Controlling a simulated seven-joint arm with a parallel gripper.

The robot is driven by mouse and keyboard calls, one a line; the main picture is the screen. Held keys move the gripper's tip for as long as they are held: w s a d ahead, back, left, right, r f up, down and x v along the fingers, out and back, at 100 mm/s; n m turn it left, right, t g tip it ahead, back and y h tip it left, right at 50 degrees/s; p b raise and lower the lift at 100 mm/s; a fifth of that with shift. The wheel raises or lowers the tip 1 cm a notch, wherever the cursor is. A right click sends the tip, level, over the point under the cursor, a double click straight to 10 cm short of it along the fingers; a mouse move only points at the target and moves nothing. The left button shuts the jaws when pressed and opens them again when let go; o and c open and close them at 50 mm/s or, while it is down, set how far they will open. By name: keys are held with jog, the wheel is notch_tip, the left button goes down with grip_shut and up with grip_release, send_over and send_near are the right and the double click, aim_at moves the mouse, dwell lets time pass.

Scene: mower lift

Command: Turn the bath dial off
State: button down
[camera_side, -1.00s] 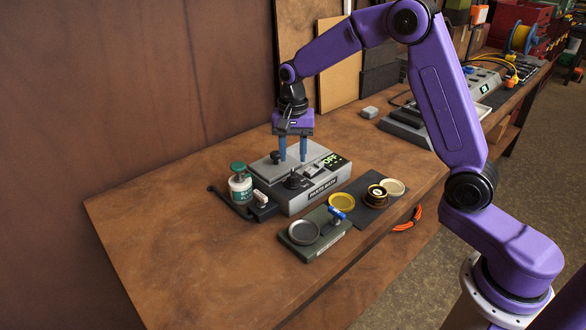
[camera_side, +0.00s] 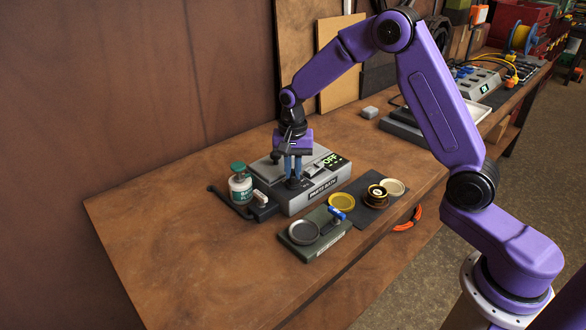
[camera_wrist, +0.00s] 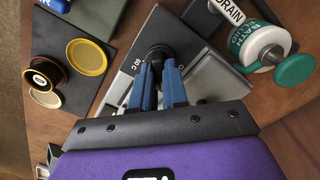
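The water bath is a grey box (camera_side: 312,198) on the bench with a dark front label and a green display (camera_side: 331,160) that appears to read OFF. Its black dial (camera_side: 293,183) stands on the near part of the top; it also shows in the wrist view (camera_wrist: 157,50). My gripper (camera_side: 293,174) points down over the dial. In the wrist view, its blue fingers (camera_wrist: 159,68) are close together, one on each side of the dial, and appear shut on it. The fingers hide part of the dial, so its pointer cannot be read.
A bath fluid bottle (camera_side: 240,186) with a green cap and a drain fitting (camera_side: 262,203) stand left of the bath. In front is a green plate (camera_side: 318,243) with a round grey dish and a blue-handled valve. Yellow and dark tins (camera_side: 376,195) sit on a dark mat at right.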

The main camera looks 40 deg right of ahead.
aim_at(293, 173)
jog(key=shift+n, duration=0.4)
jog(key=n, duration=0.3)
jog(key=shift+n, duration=0.3)
jog(key=shift+r+n, duration=0.1)
jog(key=shift+n, duration=2.1)
jog(key=c, duration=1.1)
grip_release()
jog(key=shift+c, duration=0.2)
notch_tip(293, 173, up, 17)
jog(key=shift+r, duration=0.2)
